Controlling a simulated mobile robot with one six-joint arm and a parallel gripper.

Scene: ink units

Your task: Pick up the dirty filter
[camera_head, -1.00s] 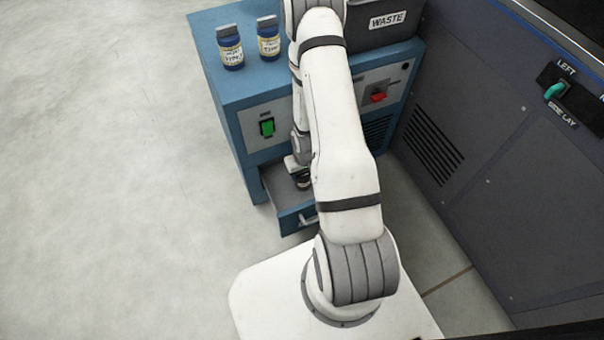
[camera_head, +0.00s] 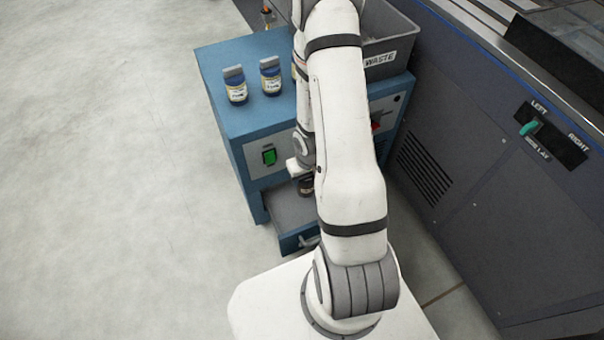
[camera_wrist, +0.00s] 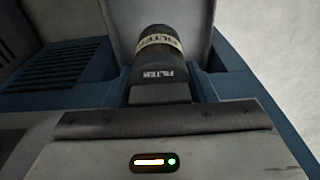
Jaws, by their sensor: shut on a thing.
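The filter (camera_wrist: 160,47) is a dark cylinder with a pale band lettered "FILTER". In the wrist view it stands between my two gripper fingers (camera_wrist: 163,90), which are shut on it. In the head view my gripper (camera_head: 303,178) is low at the front of the blue cabinet, over the open drawer (camera_head: 284,209). Only a small dark part of the filter (camera_head: 306,187) shows there; my arm hides the rest. I cannot tell whether its base still touches the drawer floor.
A large dark machine (camera_head: 470,150) closes the right side. The floor at left is clear.

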